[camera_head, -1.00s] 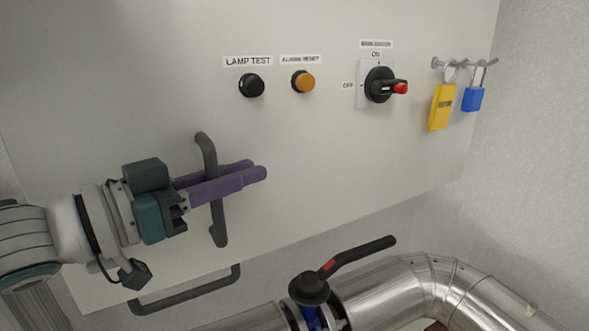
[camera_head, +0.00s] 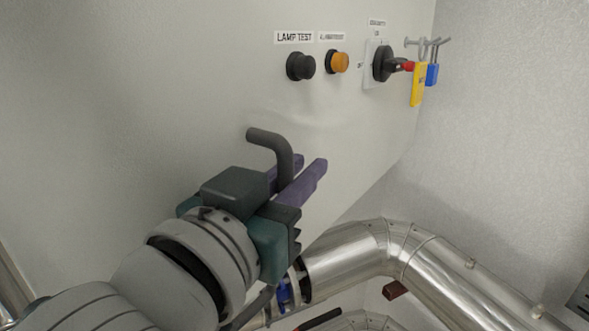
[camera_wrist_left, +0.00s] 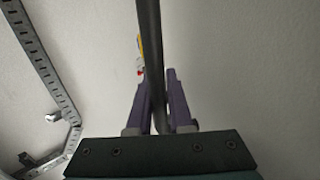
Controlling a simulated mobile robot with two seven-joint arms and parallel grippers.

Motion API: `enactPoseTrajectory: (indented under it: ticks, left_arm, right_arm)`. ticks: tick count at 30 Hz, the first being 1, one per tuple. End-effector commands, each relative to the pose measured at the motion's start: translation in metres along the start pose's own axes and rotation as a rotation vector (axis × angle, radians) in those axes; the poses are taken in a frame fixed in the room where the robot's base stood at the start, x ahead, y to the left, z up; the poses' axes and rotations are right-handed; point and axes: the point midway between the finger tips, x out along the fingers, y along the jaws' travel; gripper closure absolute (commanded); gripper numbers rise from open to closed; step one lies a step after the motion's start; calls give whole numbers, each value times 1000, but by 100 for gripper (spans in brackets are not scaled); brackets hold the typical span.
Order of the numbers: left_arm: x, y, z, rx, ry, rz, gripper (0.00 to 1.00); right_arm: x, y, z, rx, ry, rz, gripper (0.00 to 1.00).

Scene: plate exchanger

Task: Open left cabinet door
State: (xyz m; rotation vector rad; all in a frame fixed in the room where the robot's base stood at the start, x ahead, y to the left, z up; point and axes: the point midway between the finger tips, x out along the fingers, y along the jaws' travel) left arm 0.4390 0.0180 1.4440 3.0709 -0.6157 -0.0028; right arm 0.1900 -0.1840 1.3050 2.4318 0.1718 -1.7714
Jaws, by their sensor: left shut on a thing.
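The pale cabinet door (camera_head: 150,90) fills the left and middle of the head view and stands at an angle, its right side receding. Its dark grey bar handle (camera_head: 272,140) is held between the purple fingers of my left gripper (camera_head: 308,163). The lower part of the handle is hidden behind my gripper. In the left wrist view the handle (camera_wrist_left: 150,40) runs upright between the two fingers (camera_wrist_left: 158,85). My right gripper is not in view.
A steel pipe (camera_head: 345,255) runs below. A slotted metal rail (camera_wrist_left: 42,62) shows in the left wrist view.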

Motion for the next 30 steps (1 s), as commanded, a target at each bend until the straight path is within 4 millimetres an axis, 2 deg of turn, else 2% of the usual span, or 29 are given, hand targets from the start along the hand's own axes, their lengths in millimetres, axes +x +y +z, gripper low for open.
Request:
enactPoseTrajectory:
  ticks: [6,7,10,20,23,30]
  left_arm:
    - [0,-1,2,1,-6,-1,100]
    - [0,-1,2,1,-6,-1,80]
    - [0,-1,2,1,-4,-1,69]
    - [-4,0,1,0,-1,0,69]
    - [-14,-1,3,-1,-2,0,69]
    - [-55,0,5,0,-3,1,69]
  right_arm:
    - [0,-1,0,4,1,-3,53]
    - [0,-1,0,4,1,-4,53]
    - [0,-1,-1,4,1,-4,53]
    - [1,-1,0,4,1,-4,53]
    - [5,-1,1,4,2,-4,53]
    - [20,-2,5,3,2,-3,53]
